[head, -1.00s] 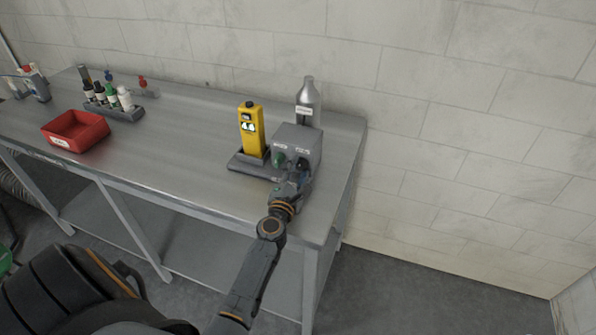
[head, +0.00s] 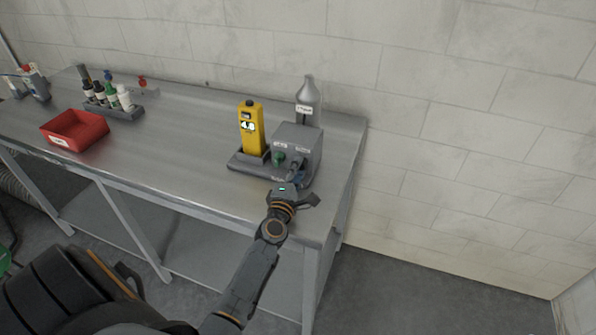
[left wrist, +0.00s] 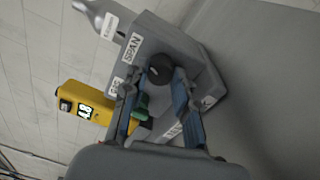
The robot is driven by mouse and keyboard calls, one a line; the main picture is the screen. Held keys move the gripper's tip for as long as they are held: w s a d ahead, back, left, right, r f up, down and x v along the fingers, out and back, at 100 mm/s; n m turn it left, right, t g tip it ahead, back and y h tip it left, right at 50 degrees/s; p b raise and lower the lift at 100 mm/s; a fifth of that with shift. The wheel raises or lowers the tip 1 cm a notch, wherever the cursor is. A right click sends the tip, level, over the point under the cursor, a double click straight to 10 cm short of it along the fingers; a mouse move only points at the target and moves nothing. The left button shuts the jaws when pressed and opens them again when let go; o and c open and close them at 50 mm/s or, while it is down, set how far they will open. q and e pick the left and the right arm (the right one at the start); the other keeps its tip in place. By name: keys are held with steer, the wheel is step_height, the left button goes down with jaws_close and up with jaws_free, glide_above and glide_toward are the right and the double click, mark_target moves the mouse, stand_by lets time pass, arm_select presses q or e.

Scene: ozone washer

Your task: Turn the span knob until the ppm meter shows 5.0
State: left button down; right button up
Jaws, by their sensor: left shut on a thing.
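The yellow ppm meter (head: 251,143) stands upright in a holder left of the grey box (head: 306,138). Its small display appears to read 4.8; it also shows sideways in the left wrist view (left wrist: 84,111). The dark round span knob (left wrist: 160,69) is on the box front, beside the SPAN label (left wrist: 131,48). My left gripper (left wrist: 161,78) is shut on the span knob, one blue-padded finger on either side. My right gripper is out of view.
A green knob (left wrist: 140,108) sits beside the span knob, close to one finger. A silver bottle (head: 308,99) stands behind the box. A red bin (head: 75,131) and a rack of small bottles (head: 113,111) are at the left. The bench (head: 185,150) between is clear.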

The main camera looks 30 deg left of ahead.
arm_select(q)
steer(key=shift+m, duration=1.7)
steer(key=c, duration=1)
jaws_free()
steer(key=shift+c, duration=0.2)
steer(key=shift+s, duration=0.1)
steer(key=v, duration=1.2)
steer(key=shift+a+f, duration=0.1)
steer(key=shift+f, duration=0.1)
